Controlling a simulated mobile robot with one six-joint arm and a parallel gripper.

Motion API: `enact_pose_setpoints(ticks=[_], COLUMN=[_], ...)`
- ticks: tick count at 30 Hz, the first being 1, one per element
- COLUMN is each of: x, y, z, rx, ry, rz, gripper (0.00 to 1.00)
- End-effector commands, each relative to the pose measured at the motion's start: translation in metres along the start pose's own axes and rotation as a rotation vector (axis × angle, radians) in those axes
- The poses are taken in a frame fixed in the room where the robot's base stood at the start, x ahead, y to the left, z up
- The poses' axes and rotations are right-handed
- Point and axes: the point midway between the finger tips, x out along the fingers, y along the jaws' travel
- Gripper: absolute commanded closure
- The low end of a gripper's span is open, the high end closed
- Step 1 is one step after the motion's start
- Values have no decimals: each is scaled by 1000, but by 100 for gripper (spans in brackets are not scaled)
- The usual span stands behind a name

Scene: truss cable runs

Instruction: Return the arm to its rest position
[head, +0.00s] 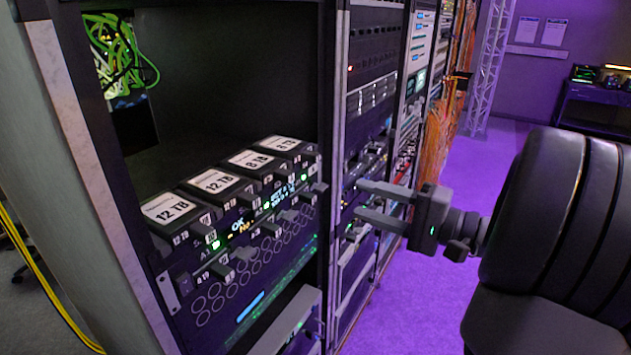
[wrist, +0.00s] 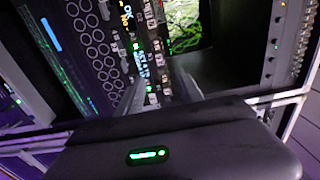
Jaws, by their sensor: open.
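My gripper (head: 372,204) is at the right of the rack in the head view, at the end of my dark arm. Its two grey fingers are apart and point left toward the rack's front, with nothing between them. In the wrist view my gripper (wrist: 160,88) shows its fingers spread, with the drive unit beyond them. I cannot tell the exact gap between the fingertips and the rack post.
An open rack bay holds a drive unit (head: 250,225) with several labelled drives (head: 217,182) on top. Green cables (head: 118,55) hang at the back left. More racks (head: 375,70) and orange cables (head: 445,130) stand behind. Purple floor (head: 425,300) is clear at the right.

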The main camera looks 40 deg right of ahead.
Motion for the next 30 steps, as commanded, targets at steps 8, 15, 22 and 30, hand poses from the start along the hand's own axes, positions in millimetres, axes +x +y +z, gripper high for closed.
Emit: enact_pose_setpoints(ticks=[8, 15, 22, 30], x=[63, 36, 28, 28], y=[32, 115, 112, 111], z=[114, 288, 299, 298], rx=[24, -403, -743, -757], ry=[-299, -531, -396, -383], rz=[308, 1002, 991, 984], gripper=[57, 57, 57, 57])
